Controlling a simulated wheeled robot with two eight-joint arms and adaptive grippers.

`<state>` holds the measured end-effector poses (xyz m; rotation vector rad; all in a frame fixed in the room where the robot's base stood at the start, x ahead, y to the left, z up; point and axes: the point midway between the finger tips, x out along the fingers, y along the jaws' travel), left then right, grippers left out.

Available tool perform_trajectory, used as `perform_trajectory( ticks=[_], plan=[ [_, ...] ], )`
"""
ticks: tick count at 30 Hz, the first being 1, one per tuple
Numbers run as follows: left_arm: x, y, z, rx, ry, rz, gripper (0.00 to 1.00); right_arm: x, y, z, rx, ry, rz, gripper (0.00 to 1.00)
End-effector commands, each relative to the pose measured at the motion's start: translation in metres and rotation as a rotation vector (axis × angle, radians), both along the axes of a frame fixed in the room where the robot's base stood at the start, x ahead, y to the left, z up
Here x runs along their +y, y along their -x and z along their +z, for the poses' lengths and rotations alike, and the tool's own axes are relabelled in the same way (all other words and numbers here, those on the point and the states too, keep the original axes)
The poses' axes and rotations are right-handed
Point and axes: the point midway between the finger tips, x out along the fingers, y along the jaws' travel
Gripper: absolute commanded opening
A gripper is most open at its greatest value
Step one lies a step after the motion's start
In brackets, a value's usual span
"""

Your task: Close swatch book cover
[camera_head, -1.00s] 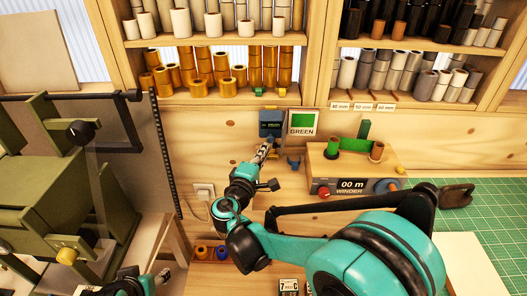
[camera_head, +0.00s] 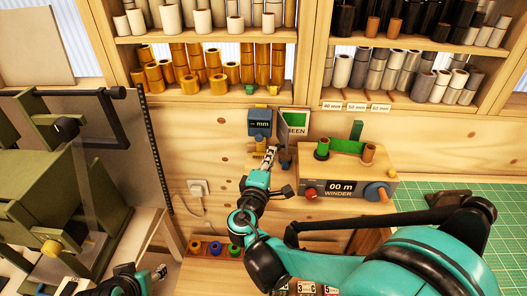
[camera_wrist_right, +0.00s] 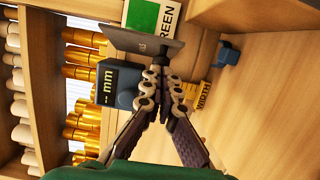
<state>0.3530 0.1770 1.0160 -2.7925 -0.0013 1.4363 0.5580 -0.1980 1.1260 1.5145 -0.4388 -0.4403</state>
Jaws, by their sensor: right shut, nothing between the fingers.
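The swatch book shows a page with a green square and the word GREEN (camera_head: 297,121) against the wooden wall; it also shows in the right wrist view (camera_wrist_right: 145,14). Its thin grey cover (camera_head: 284,131) stands out at an angle and hides the page's left part. In the right wrist view the cover (camera_wrist_right: 143,42) is seen nearly edge-on, just beyond my fingertips. My right gripper (camera_head: 271,152) is shut and empty, just below the cover; I cannot tell whether it touches. My left gripper (camera_head: 143,273) is at the bottom left, cut by the frame edge, far from the book.
A blue gauge with a mm display (camera_head: 260,122) sits just left of the book. The winder (camera_head: 347,178) stands to the lower right. Shelves of rolls are above. A green machine (camera_head: 60,200) stands at left, a green cutting mat (camera_head: 500,205) at right.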

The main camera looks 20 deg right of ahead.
Motion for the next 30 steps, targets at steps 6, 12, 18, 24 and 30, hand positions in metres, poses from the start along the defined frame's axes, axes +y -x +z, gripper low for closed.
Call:
perform_trajectory(
  ticks=[6, 12, 18, 24, 30],
  plan=[
    [0.0, 0.0, 0.002, 0.0, 0.0, 0.0, 0.51, -0.025, 0.011, 0.0, 0.0, 0.0, -0.003, 0.0],
    [0.0, 0.0, 0.002, 0.0, 0.0, 0.0, 0.51, -0.048, 0.015, 0.0, 0.0, 0.0, -0.004, 0.0],
    [0.0, 0.0, 0.002, 0.0, 0.0, 0.0, 0.51, -0.067, 0.015, 0.0, 0.0, 0.0, -0.003, 0.0],
    [0.0, 0.0, 0.001, 0.0, 0.0, 0.0, 0.51, -0.081, 0.013, 0.0, 0.0, 0.0, -0.002, 0.0],
    [0.0, 0.0, 0.001, 0.0, 0.0, 0.0, 0.51, -0.089, 0.011, 0.0, 0.0, 0.0, -0.001, 0.0]
  ],
)
